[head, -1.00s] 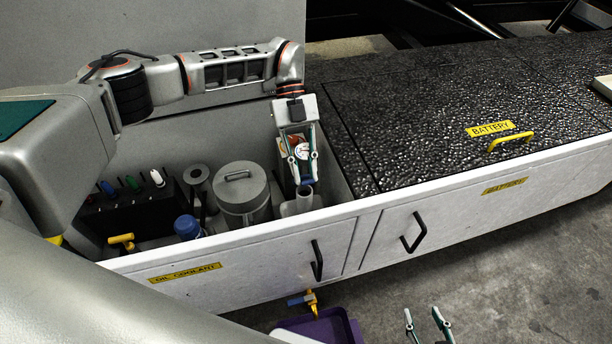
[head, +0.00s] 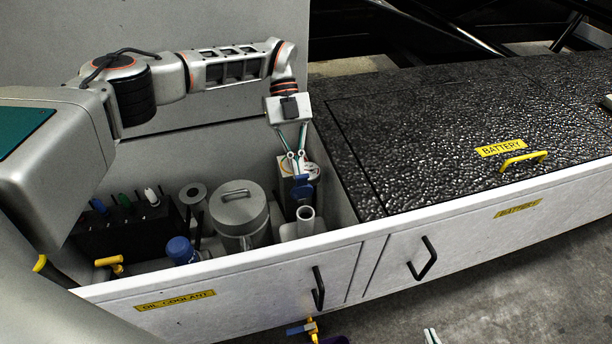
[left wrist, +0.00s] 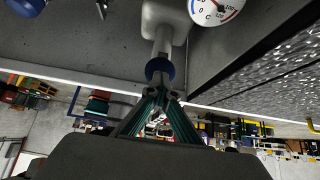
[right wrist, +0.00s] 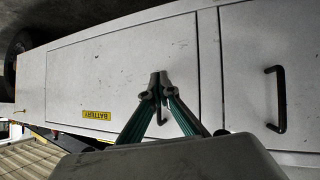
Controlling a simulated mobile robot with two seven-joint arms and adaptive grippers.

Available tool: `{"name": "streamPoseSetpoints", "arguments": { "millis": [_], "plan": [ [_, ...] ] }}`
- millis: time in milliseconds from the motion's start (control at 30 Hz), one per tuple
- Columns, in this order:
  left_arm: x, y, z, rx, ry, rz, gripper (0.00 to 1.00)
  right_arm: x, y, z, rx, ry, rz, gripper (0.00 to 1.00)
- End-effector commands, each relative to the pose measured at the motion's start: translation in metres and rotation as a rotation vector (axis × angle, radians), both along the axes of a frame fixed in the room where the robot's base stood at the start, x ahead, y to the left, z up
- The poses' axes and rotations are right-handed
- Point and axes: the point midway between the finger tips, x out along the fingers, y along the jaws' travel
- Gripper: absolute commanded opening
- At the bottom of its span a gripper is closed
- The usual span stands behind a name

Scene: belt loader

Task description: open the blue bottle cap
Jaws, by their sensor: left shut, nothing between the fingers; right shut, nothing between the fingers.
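A blue cap (head: 302,189) shows above the open top of a pale upright filler neck (head: 306,216), apart from it in the head view. In the left wrist view the cap (left wrist: 158,68) overlaps the end of the neck (left wrist: 163,40). My left gripper (head: 298,173) is shut, its tips right by the cap; I cannot tell whether they touch it. Its fingertips (left wrist: 160,92) show close below the cap in the left wrist view. A bottle with a blue lid (head: 182,249) stands further left in the bay. My right gripper (right wrist: 158,84) is shut and empty before the cabinet doors.
The open bay holds a grey lidded canister (head: 240,215), a yellow-handled valve (head: 109,262) and a black block with coloured plugs (head: 125,225). A dial gauge (left wrist: 215,8) is close by the neck. The white front wall (head: 240,268) edges the bay. The black battery lid (head: 430,130) is clear.

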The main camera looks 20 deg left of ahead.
Motion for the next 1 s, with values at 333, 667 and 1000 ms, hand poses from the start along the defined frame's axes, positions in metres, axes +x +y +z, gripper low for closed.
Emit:
{"name": "streamPoseSetpoints", "arguments": {
  "millis": [333,667,1000],
  "plan": [
    [-0.001,-0.002,0.003,-0.003,0.003,0.000,0.00,0.081,0.106,0.119,0.043,-0.461,0.354,0.00],
    [-0.001,-0.002,0.003,-0.004,0.003,-0.001,0.00,0.106,0.163,0.230,0.013,-0.886,0.689,0.00],
    [-0.001,-0.002,0.003,-0.004,0.003,-0.001,0.00,0.103,0.202,0.277,-0.214,-1.183,1.042,0.00]
  ]
}}
